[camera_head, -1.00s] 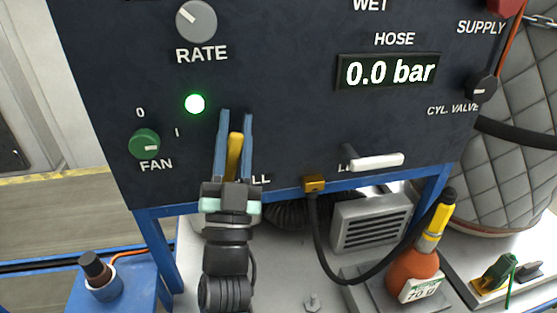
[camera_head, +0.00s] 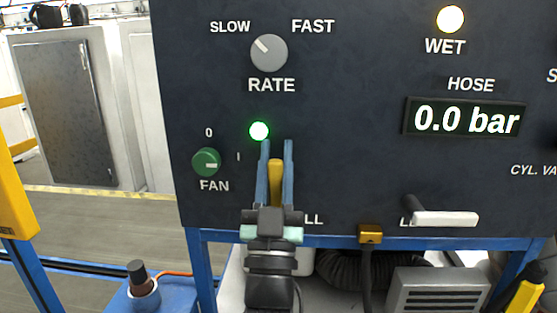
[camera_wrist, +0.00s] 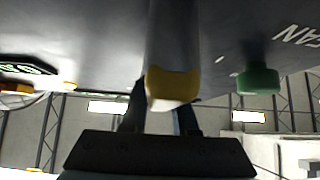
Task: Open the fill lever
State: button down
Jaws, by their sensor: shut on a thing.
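The fill lever (camera_head: 274,180) has a yellow handle and points up along the dark panel (camera_head: 340,120). Its label below is mostly hidden, with only "LL" showing. My gripper (camera_head: 275,172) has its two blue fingers on either side of the yellow handle and is shut on it. In the wrist view the lever's yellow end with a pale tip (camera_wrist: 172,88) shows between the dark fingers, with a grey shaft behind it. The lever's pivot is hidden by my gripper.
A green FAN knob (camera_head: 206,162) is left of the lever, and a green lamp (camera_head: 259,131) is just above. A white-handled lever (camera_head: 446,218) is at the right. The hose display (camera_head: 464,118) reads 0.0 bar. A blue frame (camera_head: 340,242) runs under the panel.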

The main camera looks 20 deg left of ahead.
jog(key=c, duration=0.7)
grip_release()
jog(key=b+v, duration=0.3)
jog(key=v, duration=1)
jog(key=shift+b, duration=0.35)
